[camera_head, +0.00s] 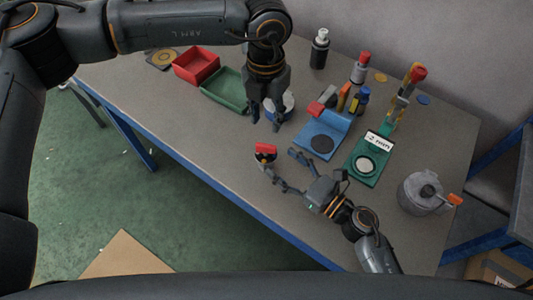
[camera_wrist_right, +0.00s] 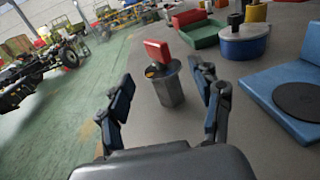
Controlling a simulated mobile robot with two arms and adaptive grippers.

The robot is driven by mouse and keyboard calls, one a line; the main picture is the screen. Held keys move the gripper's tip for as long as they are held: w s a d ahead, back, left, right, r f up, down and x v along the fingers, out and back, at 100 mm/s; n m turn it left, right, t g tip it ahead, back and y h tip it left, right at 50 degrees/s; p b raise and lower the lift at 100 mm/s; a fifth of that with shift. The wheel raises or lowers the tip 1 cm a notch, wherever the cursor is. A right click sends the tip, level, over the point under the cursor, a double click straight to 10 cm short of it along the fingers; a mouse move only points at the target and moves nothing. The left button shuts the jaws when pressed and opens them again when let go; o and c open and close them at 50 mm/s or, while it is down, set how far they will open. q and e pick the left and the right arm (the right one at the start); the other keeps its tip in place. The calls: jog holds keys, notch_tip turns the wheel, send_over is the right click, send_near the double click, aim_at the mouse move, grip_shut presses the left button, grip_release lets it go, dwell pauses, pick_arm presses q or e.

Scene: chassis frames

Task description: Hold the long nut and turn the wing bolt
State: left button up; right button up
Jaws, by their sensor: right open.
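The long nut (camera_wrist_right: 168,88) is a grey hexagonal post standing upright on the table. The wing bolt (camera_wrist_right: 157,50) has a red wing head and sits on top of the nut, with a dark and yellow collar below it. In the head view the red wing (camera_head: 265,148) shows over the nut (camera_head: 264,161) near the table's front edge. My right gripper (camera_head: 284,165) is open beside the nut, its fingers pointing at it. In the right wrist view the nut appears between the two fingers, a little beyond the tips. My left gripper (camera_head: 267,118) hangs above and behind the nut, fingers pointing down, apart and empty.
A round blue tin (camera_head: 289,101), red tray (camera_head: 195,66) and green tray (camera_head: 226,91) stand behind. A blue fixture (camera_head: 318,137) and green fixture (camera_head: 365,167) are to the right, with a grey pot (camera_head: 420,193) beyond. Bare tabletop lies left of the nut.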

aim_at(263, 155)
notch_tip(263, 155, down, 4)
jog(key=shift+r, duration=0.2)
jog(key=x, duration=0.7)
jog(key=shift+r, duration=0.15)
jog(key=shift+w+a, duration=0.1)
jog(key=shift+a, duration=0.1)
jog(key=shift+c, duration=0.2)
